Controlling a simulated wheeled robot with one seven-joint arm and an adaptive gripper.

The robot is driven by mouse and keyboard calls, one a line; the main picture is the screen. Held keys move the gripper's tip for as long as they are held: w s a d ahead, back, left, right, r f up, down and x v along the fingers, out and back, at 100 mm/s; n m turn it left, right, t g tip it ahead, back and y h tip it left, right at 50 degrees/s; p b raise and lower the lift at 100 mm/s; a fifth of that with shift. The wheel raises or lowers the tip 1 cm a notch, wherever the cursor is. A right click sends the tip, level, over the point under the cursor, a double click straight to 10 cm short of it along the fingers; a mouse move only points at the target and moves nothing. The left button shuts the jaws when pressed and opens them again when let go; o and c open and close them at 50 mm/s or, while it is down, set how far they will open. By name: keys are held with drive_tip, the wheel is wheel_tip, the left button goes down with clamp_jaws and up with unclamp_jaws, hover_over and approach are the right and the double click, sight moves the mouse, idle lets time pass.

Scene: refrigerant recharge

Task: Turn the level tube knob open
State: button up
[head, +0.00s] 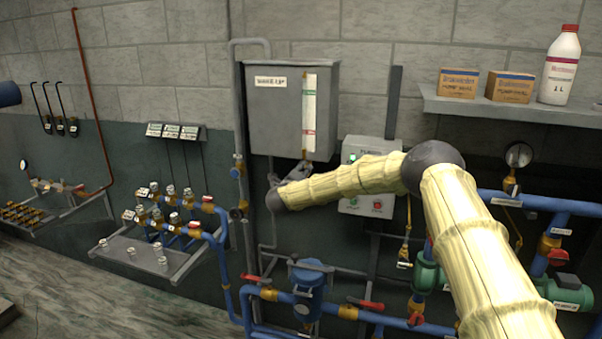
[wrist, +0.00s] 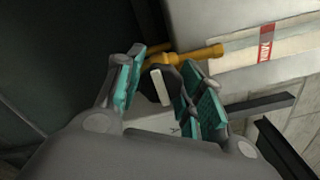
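The level tube (head: 309,103) is a pale strip with a green and a red mark on the front of the grey make-up tank (head: 262,112). In the wrist view its lower end (wrist: 282,50) shows with a red label, joined to a brass fitting (wrist: 195,55). The knob (wrist: 161,87), a dark round body with a pale bar, is by this fitting. My gripper (wrist: 164,92) is open, its teal-padded fingers on either side of the knob with visible gaps. In the head view my gripper (head: 298,174) is just below the tank, and the knob is hidden.
A control box (head: 365,150) is right of the tank, partly behind my arm. A grey pipe (head: 240,90) runs along the tank's left side. Blue pipes with red-handled valves (head: 365,304) lie below. A shelf (head: 500,107) with boxes and a bottle is at the right.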

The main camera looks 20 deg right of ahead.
drive_tip(key=c, duration=0.4)
drive_tip(key=shift+f+b, duration=0.1)
drive_tip(key=shift+b, duration=0.25)
drive_tip(key=shift+f+n+b, duration=0.15)
drive_tip(key=shift+n+b, duration=0.75)
drive_tip(key=shift+b, duration=0.2)
drive_tip(key=shift+n+b, duration=0.8)
drive_tip(key=shift+b, duration=0.25)
drive_tip(key=n+b, duration=0.1)
drive_tip(key=n, duration=0.1)
drive_tip(key=n+b, duration=0.2)
drive_tip(key=shift+r+n, duration=0.2)
drive_tip(key=shift+n, duration=0.1)
drive_tip(key=n+b, duration=0.1)
drive_tip(key=n, duration=0.3)
drive_tip(key=shift+r+n+b, duration=0.1)
drive_tip(key=shift+n+b, duration=0.2)
drive_tip(key=shift+b, duration=0.1)
drive_tip(key=n, duration=0.5)
drive_tip(key=shift+a, duration=0.1)
drive_tip(key=shift+n, duration=0.3)
